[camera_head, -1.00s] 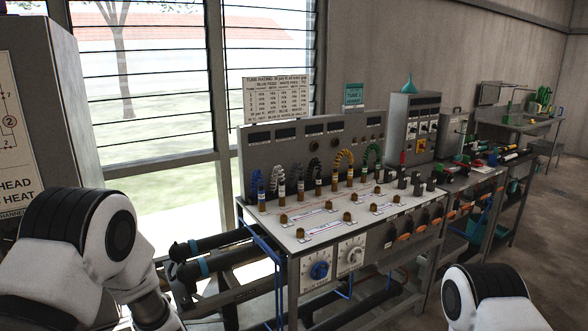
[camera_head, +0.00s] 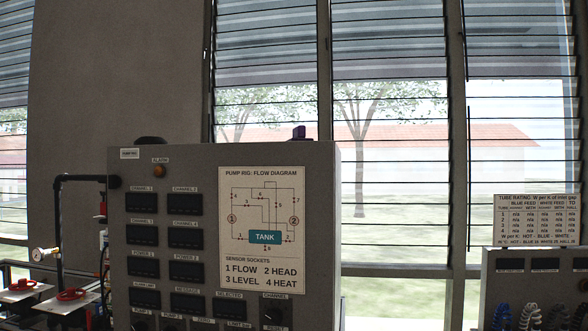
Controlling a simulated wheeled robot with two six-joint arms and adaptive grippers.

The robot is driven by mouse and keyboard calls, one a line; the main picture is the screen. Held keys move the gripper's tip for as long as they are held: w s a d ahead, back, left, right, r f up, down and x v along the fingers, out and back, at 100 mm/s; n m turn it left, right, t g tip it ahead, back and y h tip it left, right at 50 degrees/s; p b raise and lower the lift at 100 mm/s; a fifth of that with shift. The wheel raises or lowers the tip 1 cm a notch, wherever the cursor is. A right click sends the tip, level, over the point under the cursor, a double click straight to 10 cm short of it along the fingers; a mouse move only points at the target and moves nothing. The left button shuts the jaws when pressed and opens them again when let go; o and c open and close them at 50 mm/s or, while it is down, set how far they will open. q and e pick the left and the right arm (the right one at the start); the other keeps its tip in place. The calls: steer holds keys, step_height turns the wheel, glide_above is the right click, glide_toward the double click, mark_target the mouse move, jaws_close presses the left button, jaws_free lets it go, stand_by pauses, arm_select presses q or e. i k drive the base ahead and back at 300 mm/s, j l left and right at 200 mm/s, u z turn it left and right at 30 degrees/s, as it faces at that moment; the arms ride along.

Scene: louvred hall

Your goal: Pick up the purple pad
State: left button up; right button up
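A small purple object (camera_head: 299,132) stands on top of the grey panel cabinet (camera_head: 322,210), towards its right end. It is small in the view, and I cannot tell for sure whether it is the purple pad. No other purple thing shows. Neither of my grippers is in view.
The cabinet bears displays, an alarm lamp (camera_head: 159,171) and a pump rig flow diagram (camera_head: 262,230). A dark low shape (camera_head: 151,140) is also on its top. Pipes with a gauge (camera_head: 38,254) and red handwheels (camera_head: 72,295) stand at left. A tube rating sign (camera_head: 537,219) stands at right.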

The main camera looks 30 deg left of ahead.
mark_target(299, 131)
steer(key=u, duration=0.95)
steer(key=l+u, duration=0.45)
steer(key=l, duration=0.15)
steer(key=k, duration=0.05)
